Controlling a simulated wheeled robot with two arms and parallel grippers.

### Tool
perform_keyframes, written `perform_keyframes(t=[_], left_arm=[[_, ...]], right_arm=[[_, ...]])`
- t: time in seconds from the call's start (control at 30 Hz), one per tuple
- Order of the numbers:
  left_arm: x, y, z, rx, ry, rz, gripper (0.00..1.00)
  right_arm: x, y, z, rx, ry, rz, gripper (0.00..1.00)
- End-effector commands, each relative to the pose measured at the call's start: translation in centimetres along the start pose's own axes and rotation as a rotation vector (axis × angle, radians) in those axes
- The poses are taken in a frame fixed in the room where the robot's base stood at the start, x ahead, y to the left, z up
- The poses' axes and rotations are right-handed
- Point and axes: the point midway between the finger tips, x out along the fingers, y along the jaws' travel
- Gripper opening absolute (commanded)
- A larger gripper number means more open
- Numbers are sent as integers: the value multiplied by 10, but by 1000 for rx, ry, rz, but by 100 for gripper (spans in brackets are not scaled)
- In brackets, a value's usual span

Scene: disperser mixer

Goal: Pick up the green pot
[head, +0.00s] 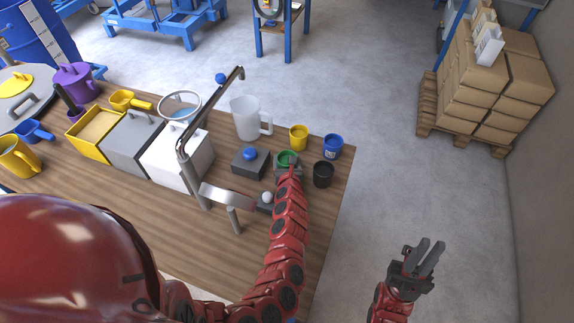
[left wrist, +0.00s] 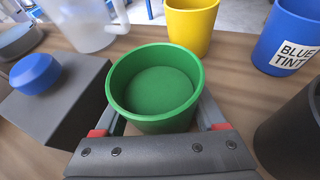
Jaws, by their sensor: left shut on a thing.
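The green pot (head: 287,157) is near the right end of the wooden table, between the grey block with a blue knob and the black pot. In the left wrist view the green pot (left wrist: 155,85) is upright and empty, with its open top facing the camera. My left gripper (left wrist: 158,115) is shut on it, with a finger on each side. In the head view my left gripper (head: 288,170) reaches it from the near side. I cannot tell whether its bottom touches the table. My right gripper (head: 431,248) is open and empty, off the table to the right.
A yellow pot (head: 298,137), a blue tint pot (head: 332,146) and a black pot (head: 323,174) stand close around. A grey block with a blue knob (head: 250,154) is to the left, and a clear jug (head: 246,118) behind. A metal pipe (head: 212,108) rises left of these.

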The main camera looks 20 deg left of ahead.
Motion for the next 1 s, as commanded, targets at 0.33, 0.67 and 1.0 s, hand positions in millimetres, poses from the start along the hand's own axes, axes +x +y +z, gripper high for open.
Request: perform_keyframes(t=[0.33, 0.67, 1.0], left_arm=[[-7, 2, 16, -3, 2, 1, 9], [-30, 5, 73, -7, 2, 2, 9], [-38, 5, 93, -1, 0, 0, 9]], right_arm=[[13, 1, -2, 0, 0, 0, 16], [53, 3, -9, 0, 0, 0, 16], [66, 3, -11, 0, 0, 0, 16]])
